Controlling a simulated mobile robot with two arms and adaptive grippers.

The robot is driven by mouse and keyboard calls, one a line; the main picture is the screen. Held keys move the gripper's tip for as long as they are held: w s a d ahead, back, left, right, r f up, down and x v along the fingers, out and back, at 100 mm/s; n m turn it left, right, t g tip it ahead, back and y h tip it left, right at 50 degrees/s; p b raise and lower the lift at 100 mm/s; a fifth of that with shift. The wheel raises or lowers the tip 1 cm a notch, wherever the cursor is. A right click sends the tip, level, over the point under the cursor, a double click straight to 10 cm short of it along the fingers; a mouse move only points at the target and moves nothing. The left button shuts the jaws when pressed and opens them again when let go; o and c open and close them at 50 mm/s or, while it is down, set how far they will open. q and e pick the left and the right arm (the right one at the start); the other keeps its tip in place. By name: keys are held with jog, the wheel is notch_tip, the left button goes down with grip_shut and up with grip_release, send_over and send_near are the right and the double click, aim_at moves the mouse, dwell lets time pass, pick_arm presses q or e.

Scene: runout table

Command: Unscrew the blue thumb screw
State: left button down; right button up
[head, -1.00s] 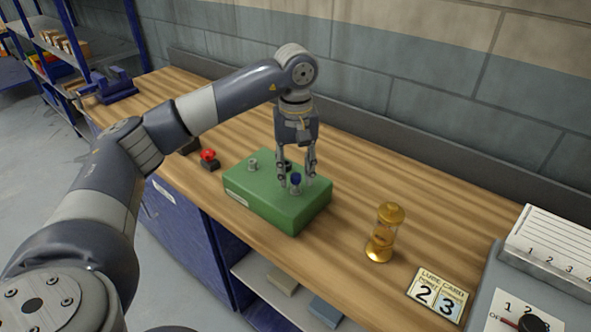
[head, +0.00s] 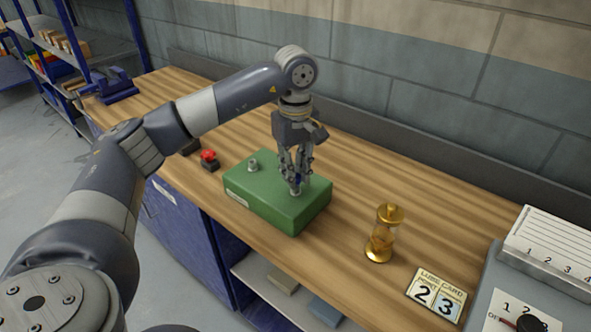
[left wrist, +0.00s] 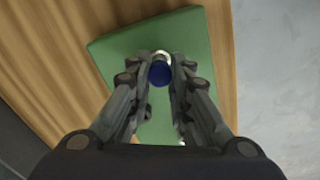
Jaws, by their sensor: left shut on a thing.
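The blue thumb screw (left wrist: 160,73) stands on the green box (head: 262,207), near its front right part. My left gripper (head: 297,188) points down over the box and is shut on the screw. In the left wrist view the two fingers (left wrist: 158,72) sit on either side of the round blue head, with a pale ring showing behind it. In the head view the fingers mostly hide the screw. The green box (left wrist: 195,30) rests on the wooden workbench. My right gripper is not in view.
A silver post (head: 253,165) stands on the box's left part. A red-topped switch (head: 209,159) is left of the box. The bench between box and hourglass is clear.

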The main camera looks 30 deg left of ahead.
pick_arm(q)
jog(key=n, duration=0.4)
jog(key=shift+n, duration=0.3)
jog(key=shift+p, duration=0.3)
jog(key=n, duration=0.3)
jog(key=c, duration=1.5)
grip_release()
jog(key=shift+r+p, duration=2.3)
jog(key=shift+r, duration=0.75)
